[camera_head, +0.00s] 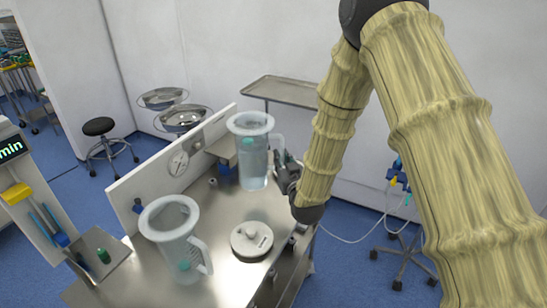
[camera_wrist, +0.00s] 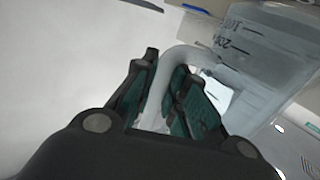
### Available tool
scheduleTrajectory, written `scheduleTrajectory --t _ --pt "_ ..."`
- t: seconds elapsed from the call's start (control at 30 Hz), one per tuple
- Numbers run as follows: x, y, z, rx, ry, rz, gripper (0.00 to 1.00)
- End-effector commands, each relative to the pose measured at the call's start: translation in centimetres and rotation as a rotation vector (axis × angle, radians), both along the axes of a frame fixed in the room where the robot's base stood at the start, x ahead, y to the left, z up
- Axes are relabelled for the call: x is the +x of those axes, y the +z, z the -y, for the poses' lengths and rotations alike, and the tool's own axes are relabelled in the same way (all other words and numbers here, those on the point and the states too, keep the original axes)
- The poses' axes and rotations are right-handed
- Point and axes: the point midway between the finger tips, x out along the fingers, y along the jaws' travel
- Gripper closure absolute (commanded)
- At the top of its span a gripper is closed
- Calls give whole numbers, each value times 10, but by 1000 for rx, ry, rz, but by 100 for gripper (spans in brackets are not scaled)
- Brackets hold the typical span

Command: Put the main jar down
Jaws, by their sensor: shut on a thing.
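A clear jar with a wide pale rim (camera_head: 252,158) is upright near the back of the metal table (camera_head: 215,225). My gripper (camera_head: 284,168) is at its right side, partly hidden behind my arm. In the wrist view my gripper's dark green-padded fingers (camera_wrist: 165,100) are closed around the jar's pale curved handle (camera_wrist: 190,56). The graduated jar wall (camera_wrist: 262,70) stands to the right of the fingers. I cannot tell whether the jar's base touches the table. A second, similar jar with a handle (camera_head: 172,232) stands at the table's front left.
A round white lid-like disc (camera_head: 251,241) lies on the table, right of the second jar. An upright white panel with a dial (camera_head: 150,178) runs along the table's left side. A metal tray (camera_head: 284,90) stands behind. Bare tabletop shows between the two jars.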

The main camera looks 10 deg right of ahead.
Motion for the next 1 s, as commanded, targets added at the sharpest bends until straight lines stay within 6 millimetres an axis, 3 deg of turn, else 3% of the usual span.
scheduleTrajectory --t 0.2,0.4,1.0 --pt "26 -7 -13 0 123 1 100" --pt "40 -10 -20 1 195 2 100" --pt "43 -29 -22 2 222 0 100"
